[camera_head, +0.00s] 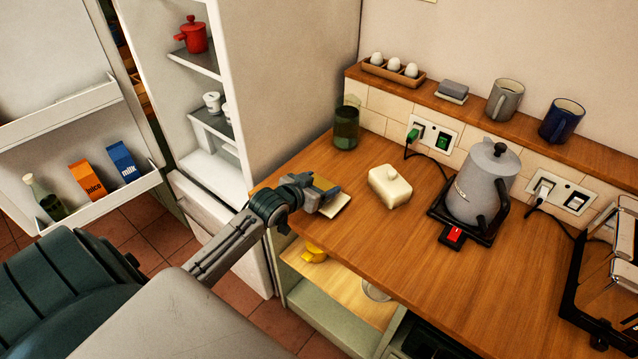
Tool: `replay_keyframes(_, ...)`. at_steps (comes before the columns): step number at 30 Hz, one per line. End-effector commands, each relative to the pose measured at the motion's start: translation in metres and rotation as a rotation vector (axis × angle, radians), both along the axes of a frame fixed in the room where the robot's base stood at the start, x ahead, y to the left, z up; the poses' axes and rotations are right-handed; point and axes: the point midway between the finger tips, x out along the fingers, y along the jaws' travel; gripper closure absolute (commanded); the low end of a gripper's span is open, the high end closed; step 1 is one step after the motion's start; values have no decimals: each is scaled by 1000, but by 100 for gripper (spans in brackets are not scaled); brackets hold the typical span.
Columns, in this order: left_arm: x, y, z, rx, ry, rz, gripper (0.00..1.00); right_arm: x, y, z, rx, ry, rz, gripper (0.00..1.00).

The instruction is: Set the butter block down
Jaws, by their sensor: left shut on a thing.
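My left gripper (322,192) comes in from the left and is shut on the yellow butter block (323,183). It is at the left front edge of the wooden counter, over a small cream dish (340,207). The gripper hides part of the dish and the lower part of the block, so I cannot tell whether the block touches the dish. A cream lid with a knob (390,187) sits on the counter to the right of the dish. My right gripper is not in view.
A grey kettle (481,183) stands on its black base to the right. A green glass jar (346,127) stands at the back. A black wire rack (603,270) is at the far right. The front middle of the counter (400,250) is clear. The open fridge (215,150) is at left.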

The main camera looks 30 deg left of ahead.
Motion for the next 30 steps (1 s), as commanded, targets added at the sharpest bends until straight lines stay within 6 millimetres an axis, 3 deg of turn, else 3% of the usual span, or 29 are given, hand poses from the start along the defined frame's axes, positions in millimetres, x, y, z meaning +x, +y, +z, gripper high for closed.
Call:
replay_keyframes(13,0,0,-12,1,-1,1,53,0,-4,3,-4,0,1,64)
replay_keyframes(14,0,0,-12,1,-1,1,24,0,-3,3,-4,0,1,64)
replay_keyframes(17,0,0,-12,1,-1,1,6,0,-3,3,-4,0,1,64)
replay_keyframes(26,0,0,-10,2,-1,0,6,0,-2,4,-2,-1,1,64)
replay_keyframes(30,-12,2,-7,5,0,-1,6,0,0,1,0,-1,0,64)
